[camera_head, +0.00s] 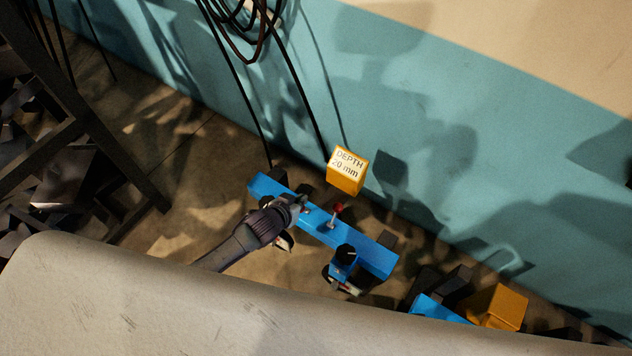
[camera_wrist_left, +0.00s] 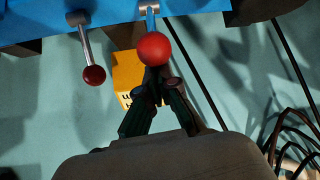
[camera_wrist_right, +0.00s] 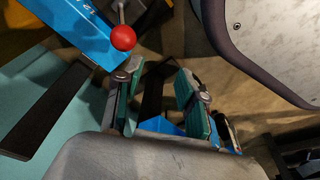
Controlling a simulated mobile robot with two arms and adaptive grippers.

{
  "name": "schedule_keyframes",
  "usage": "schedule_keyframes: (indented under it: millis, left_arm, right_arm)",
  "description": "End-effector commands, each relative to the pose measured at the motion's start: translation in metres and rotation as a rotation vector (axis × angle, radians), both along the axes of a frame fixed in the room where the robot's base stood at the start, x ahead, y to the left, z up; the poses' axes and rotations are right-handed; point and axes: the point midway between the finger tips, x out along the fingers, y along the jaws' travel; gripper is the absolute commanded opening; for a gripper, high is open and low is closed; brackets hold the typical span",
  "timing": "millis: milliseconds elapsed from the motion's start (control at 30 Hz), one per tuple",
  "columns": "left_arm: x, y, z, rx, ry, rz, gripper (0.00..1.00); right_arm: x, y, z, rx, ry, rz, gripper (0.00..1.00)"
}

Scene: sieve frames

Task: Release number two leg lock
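A blue beam (camera_head: 372,253) with lever locks stands by the teal wall. One lever with a dark red knob (camera_head: 338,208) shows upright on it; a dark red knob (camera_wrist_left: 94,75) also shows in the left wrist view. My left gripper (camera_head: 300,202) is at the beam's left part. In the left wrist view its fingertips (camera_wrist_left: 157,74) are close together, right at a bright red knob (camera_wrist_left: 154,48) that partly covers them; a grip on it cannot be made out. My right gripper (camera_wrist_right: 158,82) is open and empty, below a red knob (camera_wrist_right: 123,38) on a blue beam (camera_wrist_right: 82,32). I cannot read lever numbers.
A yellow block (camera_head: 347,171) marked "DEPTH 20 mm" stands behind the beam. Another yellow block (camera_head: 499,306) and a second blue piece (camera_head: 436,309) lie at lower right. A large pale edge (camera_head: 150,290) crosses the foreground. Dark cables (camera_head: 245,25) hang on the wall.

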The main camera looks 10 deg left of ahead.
Motion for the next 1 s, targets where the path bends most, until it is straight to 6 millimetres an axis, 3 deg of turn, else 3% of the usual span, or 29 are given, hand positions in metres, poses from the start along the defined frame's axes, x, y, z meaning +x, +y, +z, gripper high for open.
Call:
schedule_keyframes:
  millis: [533, 800, 1000]
  left_arm:
    - [-0.010, 0.004, -0.005, 0.004, 0.009, 0.001, 0.00]
    - [-0.012, 0.005, -0.006, 0.006, 0.013, 0.002, 0.00]
    - [-0.024, 0.009, 0.002, 0.006, 0.015, 0.001, 0.00]
  right_arm:
    - [-0.008, -0.002, -0.009, -0.002, 0.011, 0.001, 0.40]
    - [-0.003, 0.002, -0.006, 0.003, 0.003, 0.003, 0.40]
    - [-0.003, 0.001, -0.007, 0.002, 0.003, 0.002, 0.40]
